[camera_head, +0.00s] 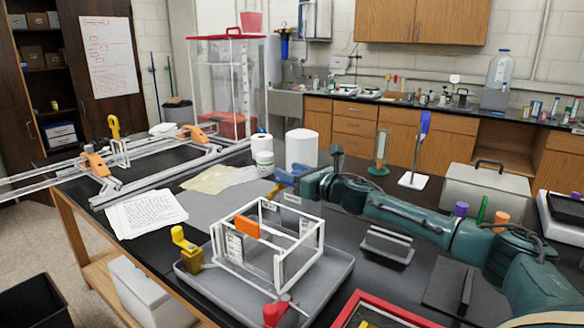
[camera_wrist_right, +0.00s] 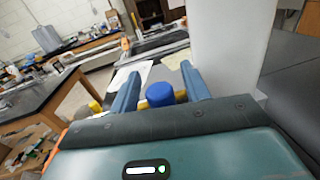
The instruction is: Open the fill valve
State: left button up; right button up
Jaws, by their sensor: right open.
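My right gripper (camera_head: 280,183) is at the end of the green arm, above the table behind the white frame (camera_head: 285,250). In the wrist view its two blue fingers (camera_wrist_right: 160,90) are apart. A blue round knob (camera_wrist_right: 160,94) with yellow parts beside it shows between them; I cannot tell whether they touch it. A yellow valve-like fitting (camera_head: 185,245) stands at the left of the grey tray (camera_head: 335,293). A red-handled fitting (camera_head: 276,310) is at the tray's front. No readable label shows which one is the fill valve. My left gripper is out of view.
A metal rail frame (camera_head: 150,182) and papers (camera_head: 145,213) lie to the left. A dark slotted block (camera_head: 387,244) and a red-rimmed tray (camera_head: 385,300) are at the right front.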

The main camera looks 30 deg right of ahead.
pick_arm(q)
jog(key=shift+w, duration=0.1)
pick_arm(e)
jog(key=shift+c, duration=0.5)
jog(key=c, duration=0.9)
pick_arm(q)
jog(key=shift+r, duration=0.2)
pick_arm(e)
jog(key=shift+a, duration=0.1)
